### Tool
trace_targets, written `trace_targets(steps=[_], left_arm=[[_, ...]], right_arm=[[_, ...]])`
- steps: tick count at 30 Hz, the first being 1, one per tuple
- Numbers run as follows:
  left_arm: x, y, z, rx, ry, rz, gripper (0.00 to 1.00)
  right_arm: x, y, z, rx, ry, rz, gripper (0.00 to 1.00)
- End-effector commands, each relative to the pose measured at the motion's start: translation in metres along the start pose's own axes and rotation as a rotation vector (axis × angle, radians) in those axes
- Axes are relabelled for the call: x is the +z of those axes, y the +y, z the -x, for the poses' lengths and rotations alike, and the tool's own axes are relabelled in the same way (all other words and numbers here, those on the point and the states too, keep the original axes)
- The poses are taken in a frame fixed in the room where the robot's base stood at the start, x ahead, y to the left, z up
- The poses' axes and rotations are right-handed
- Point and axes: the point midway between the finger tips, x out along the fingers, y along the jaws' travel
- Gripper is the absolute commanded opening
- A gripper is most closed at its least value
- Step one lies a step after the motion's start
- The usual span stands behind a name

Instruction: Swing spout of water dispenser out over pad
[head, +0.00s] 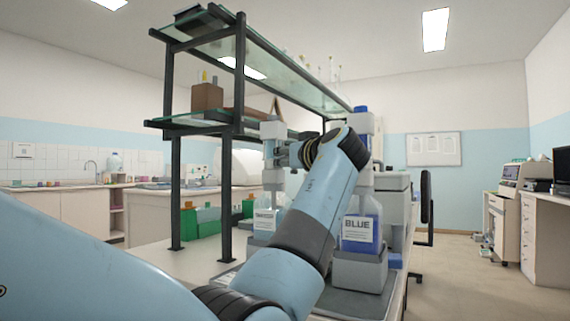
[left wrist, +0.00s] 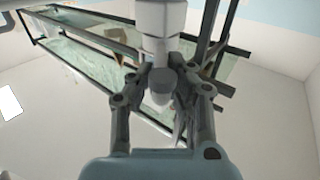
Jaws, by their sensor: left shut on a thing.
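My left arm reaches across the head view, and its gripper (head: 283,154) is at the upper part of the left dispenser (head: 266,221). That dispenser has a pale label too small to read. In the left wrist view my left gripper (left wrist: 163,85) has its fingers on both sides of a white and grey spout part (left wrist: 160,45), closed on it. My arm hides much of the space between the dispensers, so the spout's direction is unclear. A dark pad (head: 352,303) shows partly at the bench front. My right gripper is not in view.
A dispenser labelled BLUE (head: 361,234) stands close to the right of my arm. A black-framed glass shelf (head: 238,130) rises at the left, with green boxes (head: 203,221) below it. Open floor lies to the right.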

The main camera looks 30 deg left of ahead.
Motion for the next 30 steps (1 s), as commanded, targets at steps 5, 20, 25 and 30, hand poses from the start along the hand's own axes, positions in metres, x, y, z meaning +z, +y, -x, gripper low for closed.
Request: trace_targets(steps=[5, 20, 25, 30], left_arm=[[0.0, 0.001, 0.0, 0.002, -0.001, 0.001, 0.0], [0.0, 0.0, 0.0, 0.001, 0.0, 0.001, 0.4], [-0.013, 0.0, 0.0, 0.002, 0.002, 0.003, 0.4], [-0.048, 0.0, 0.0, 0.002, 0.002, 0.005, 0.4]], right_arm=[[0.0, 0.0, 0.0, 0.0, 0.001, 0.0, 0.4], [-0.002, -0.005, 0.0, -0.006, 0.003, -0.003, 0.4], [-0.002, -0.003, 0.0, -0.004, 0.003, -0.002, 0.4], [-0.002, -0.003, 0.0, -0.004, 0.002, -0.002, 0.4]])
